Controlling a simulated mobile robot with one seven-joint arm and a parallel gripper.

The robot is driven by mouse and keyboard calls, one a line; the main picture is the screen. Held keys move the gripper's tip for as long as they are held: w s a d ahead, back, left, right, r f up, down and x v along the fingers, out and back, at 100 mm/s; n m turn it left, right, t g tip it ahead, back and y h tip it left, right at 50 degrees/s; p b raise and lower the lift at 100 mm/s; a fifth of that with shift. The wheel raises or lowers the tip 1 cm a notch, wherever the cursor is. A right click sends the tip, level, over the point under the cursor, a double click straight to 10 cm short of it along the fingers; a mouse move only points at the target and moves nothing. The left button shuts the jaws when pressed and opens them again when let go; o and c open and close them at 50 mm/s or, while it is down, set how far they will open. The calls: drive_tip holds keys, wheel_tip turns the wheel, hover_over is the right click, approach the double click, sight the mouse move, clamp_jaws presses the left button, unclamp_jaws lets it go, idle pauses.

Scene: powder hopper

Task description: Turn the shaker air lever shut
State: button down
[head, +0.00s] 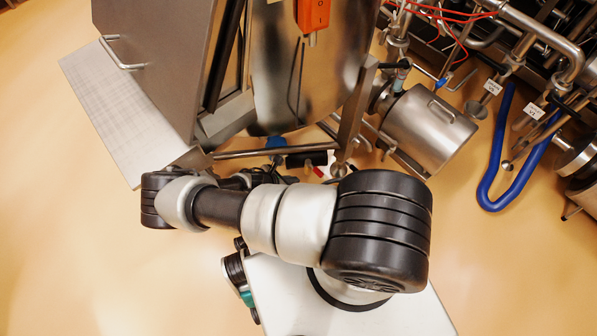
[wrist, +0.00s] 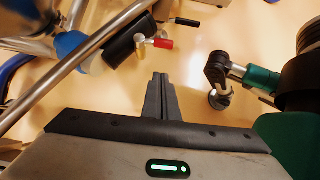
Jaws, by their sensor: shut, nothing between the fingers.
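A small lever with a red grip (wrist: 160,43) on a brass-coloured fitting shows in the wrist view, beyond my fingertips and beside a black cylinder. It looks like the shaker air lever, but no label is readable. Its red tip also shows small in the head view (head: 318,172), just above my arm. My gripper (wrist: 160,80) is shut and empty, pointing toward the red lever, with a visible gap between them. In the head view the gripper is hidden among my arm links.
The black cylinder (wrist: 128,35) and a blue part (wrist: 70,44) sit by a slanting steel tube (wrist: 75,62). A black-gripped handle (wrist: 187,22) lies beyond the red lever. A steel hopper cabinet (head: 160,60) stands above my arm in the head view. Floor at left is clear.

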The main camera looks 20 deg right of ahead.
sight(314, 171)
drive_tip(key=d+r+b+x, duration=0.1)
drive_tip(key=d+b+x, duration=0.1)
drive_tip(key=x, duration=1)
drive_tip(key=shift+w+r+b, duration=0.2)
drive_tip(key=shift+r+b, duration=0.05)
drive_tip(key=shift+b, duration=0.6)
